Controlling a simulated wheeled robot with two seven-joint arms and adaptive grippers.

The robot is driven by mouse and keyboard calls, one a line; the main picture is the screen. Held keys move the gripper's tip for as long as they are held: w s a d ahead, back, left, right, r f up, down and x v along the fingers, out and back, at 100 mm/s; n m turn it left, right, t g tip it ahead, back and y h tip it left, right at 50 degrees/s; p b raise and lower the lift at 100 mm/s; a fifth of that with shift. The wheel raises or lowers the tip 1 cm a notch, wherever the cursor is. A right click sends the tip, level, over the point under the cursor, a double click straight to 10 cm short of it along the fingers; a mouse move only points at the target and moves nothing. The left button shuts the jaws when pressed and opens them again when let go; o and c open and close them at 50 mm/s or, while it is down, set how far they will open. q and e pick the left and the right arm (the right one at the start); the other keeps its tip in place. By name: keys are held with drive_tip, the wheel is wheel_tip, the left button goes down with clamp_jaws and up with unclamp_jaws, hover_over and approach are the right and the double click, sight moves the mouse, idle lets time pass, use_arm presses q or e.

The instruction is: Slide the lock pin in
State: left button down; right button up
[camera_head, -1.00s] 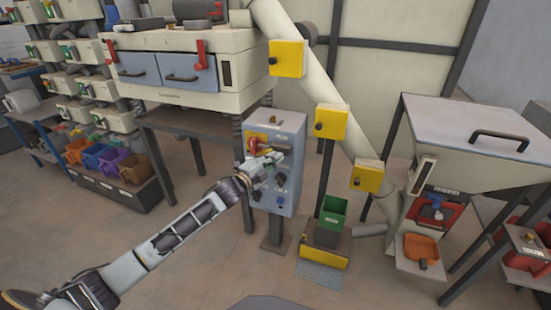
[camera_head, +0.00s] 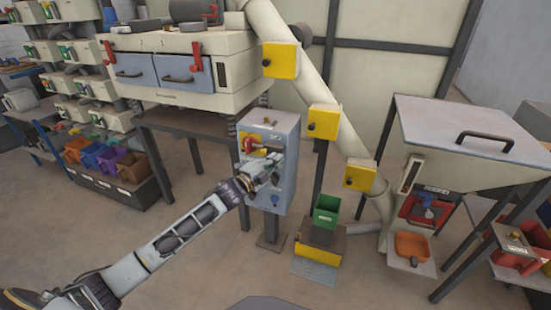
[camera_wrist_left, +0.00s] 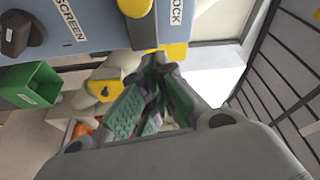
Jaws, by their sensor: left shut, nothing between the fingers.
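The grey-blue control box (camera_head: 284,190) stands on a post, with a red handle (camera_head: 257,152) on its upper front. My left gripper (camera_head: 277,163) is at the front of this box, overlapping its upper half. In the left wrist view its green-padded fingers (camera_wrist_left: 155,62) are closed together and hold nothing. A grey piece (camera_wrist_left: 142,32) with a rounded yellow cap (camera_wrist_left: 135,7) sits just beyond the fingertips, by a "LOCK" label (camera_wrist_left: 175,12). I cannot tell if it is the lock pin, or whether the fingers touch it. My right gripper is not in view.
A green bin (camera_head: 326,211) stands right of the box and also shows in the left wrist view (camera_wrist_left: 30,84). A sloping cream pipe (camera_head: 318,85) with yellow boxes passes behind. A hopper (camera_head: 470,128) stands at the right. The floor in front is clear.

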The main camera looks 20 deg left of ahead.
use_arm(q)
drive_tip(key=p+v, duration=0.1)
drive_tip(key=v, duration=0.8)
drive_tip(key=shift+d, duration=0.15)
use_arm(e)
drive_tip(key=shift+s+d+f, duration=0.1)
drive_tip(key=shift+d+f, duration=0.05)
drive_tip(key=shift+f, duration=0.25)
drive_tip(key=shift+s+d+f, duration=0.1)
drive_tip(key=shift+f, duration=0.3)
use_arm(q)
drive_tip(key=shift+r, duration=0.1)
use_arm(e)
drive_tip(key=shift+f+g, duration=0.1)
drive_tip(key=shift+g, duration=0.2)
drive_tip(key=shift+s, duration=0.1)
